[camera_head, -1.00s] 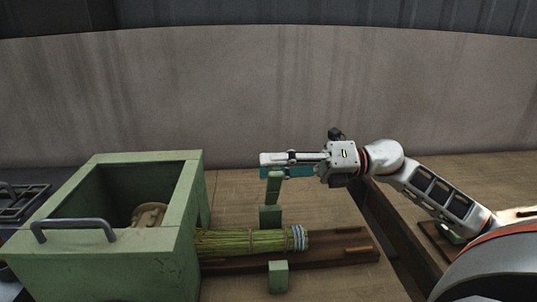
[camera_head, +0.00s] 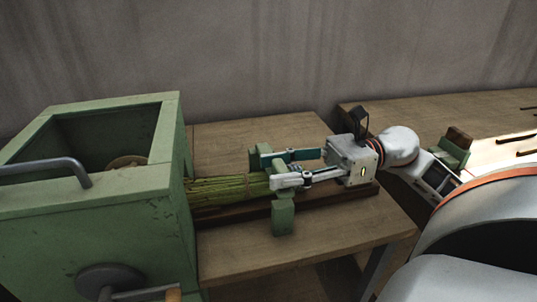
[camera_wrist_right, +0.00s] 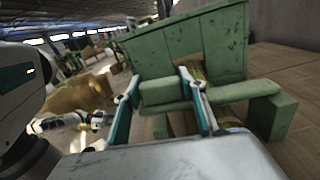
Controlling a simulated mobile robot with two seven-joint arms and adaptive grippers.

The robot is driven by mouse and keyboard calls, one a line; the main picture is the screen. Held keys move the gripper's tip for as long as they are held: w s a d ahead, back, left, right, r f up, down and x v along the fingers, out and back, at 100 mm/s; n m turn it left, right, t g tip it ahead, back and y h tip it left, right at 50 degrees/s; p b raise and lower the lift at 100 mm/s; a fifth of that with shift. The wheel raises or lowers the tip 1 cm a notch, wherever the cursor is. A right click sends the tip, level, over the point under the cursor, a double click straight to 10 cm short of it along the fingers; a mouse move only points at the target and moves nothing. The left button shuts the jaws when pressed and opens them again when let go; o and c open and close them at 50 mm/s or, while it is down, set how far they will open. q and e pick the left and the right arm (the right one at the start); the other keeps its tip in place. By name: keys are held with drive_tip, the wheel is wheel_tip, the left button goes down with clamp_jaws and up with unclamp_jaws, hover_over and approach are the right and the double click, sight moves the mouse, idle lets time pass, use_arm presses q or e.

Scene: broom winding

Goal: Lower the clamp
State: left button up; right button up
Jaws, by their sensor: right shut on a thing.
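The clamp is a green wooden bar (camera_wrist_right: 165,91) beside green posts. In the right wrist view it lies across the tied straw bundle (camera_wrist_right: 225,122), between the two fingers of my right gripper (camera_wrist_right: 160,105). In the head view my right gripper (camera_head: 276,168) is low over the right part of the bundle (camera_head: 228,190), shut on the clamp; its fingers hide most of the bar. The near green post (camera_head: 283,216) stands just in front of the gripper. My left gripper (camera_wrist_right: 92,120) seems to show small and dim at the left of the right wrist view; its fingers are unclear.
A green box (camera_head: 185,195) with an open top, a metal handle and a crank wheel (camera_head: 108,280) stands at the left. The bundle runs from it along a dark board (camera_head: 240,212) on the wooden table (camera_head: 225,140). A second table stands at the right.

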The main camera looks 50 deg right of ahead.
drive_tip(key=shift+s+a+f+n+b, duration=0.15)
drive_tip(key=shift+f+n+b, duration=0.25)
drive_tip(key=shift+f, duration=0.45)
use_arm(q)
drive_tip(key=shift+w+d+r+n+t+h, duration=0.3)
drive_tip(key=shift+w+d+r, duration=0.3)
drive_tip(key=shift+d+r, duration=0.3)
use_arm(e)
drive_tip(key=shift+f, duration=0.15)
drive_tip(key=shift+n, duration=0.3)
use_arm(q)
drive_tip(key=shift+s, duration=0.1)
use_arm(e)
drive_tip(key=o, duration=1.6)
drive_tip(key=shift+s, duration=0.1)
use_arm(q)
drive_tip(key=shift+s+f, duration=0.1)
drive_tip(key=shift+f, duration=0.05)
use_arm(e)
drive_tip(key=v, duration=1.2)
